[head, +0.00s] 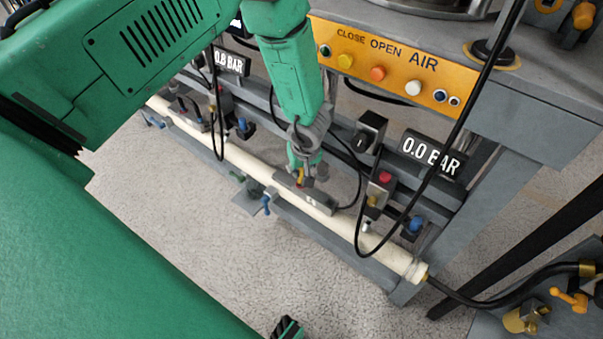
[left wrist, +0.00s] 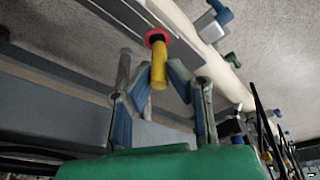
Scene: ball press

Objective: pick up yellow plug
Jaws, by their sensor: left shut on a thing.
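The yellow plug (left wrist: 159,66) is a short yellow cylinder. In the left wrist view it stands between the fingers of my left gripper (left wrist: 160,82), which is shut on it. Its far end meets a dark opening with a red ring (left wrist: 155,36) on a grey bar; I cannot tell how deep it sits. The fingers hide the rest.
The pale pipe (head: 245,162) runs across the press frame. An orange panel (head: 385,65) with several buttons is above right, with a 0.0 BAR display (head: 432,154) below it. Black cables (head: 463,125) hang close to the right. The speckled floor (head: 170,215) in front is clear.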

